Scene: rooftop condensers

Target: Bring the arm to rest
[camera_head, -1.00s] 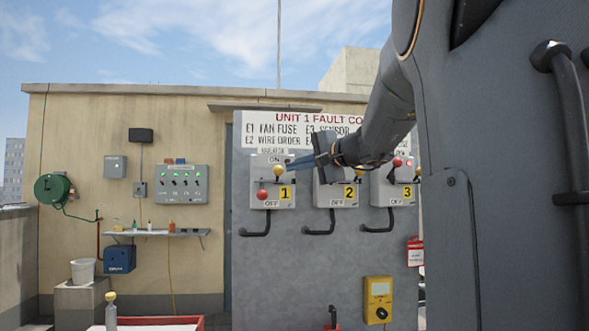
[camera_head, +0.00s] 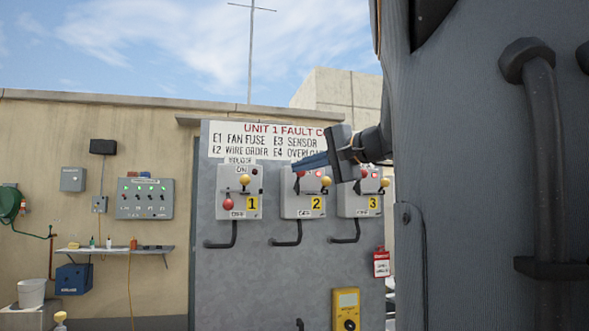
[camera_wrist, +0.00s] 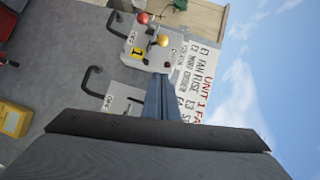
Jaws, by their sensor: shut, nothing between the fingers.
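My gripper (camera_head: 312,163) reaches in from the right in the head view, its blue fingers shut and empty, pointing left. It shows in front of the upper part of isolator box 2 (camera_head: 303,206) and hides some of it. In the wrist view the closed fingers (camera_wrist: 160,97) point up the picture toward isolator box 1 (camera_wrist: 152,42); I cannot tell the gap between them. My grey arm fills the right of the head view and hides what lies behind it.
Isolator boxes 1 (camera_head: 239,191) and 3 (camera_head: 359,200) flank box 2 on the grey panel, under a fault code sign (camera_head: 262,139). A yellow meter (camera_head: 346,309) is below. A shelf (camera_head: 115,249) with small items is on the left wall. Open air lies above the roofline.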

